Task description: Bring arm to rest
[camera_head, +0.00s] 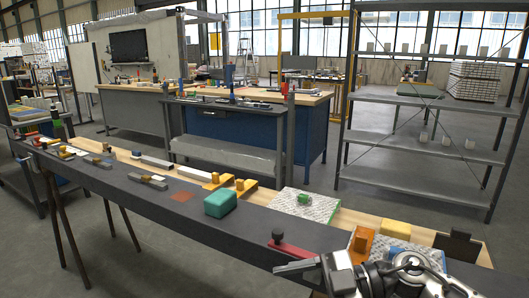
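My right gripper (297,267) is at the bottom right, over the near edge of the long dark workbench (130,196). Its metal fingers point left, and the frame does not show clearly whether they are open or shut. No object is visible in it. My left gripper is not in view.
A red clamp-like part (290,248) lies right beside the gripper. A green block (221,202) sits farther left. Shelving (415,185) stands behind.

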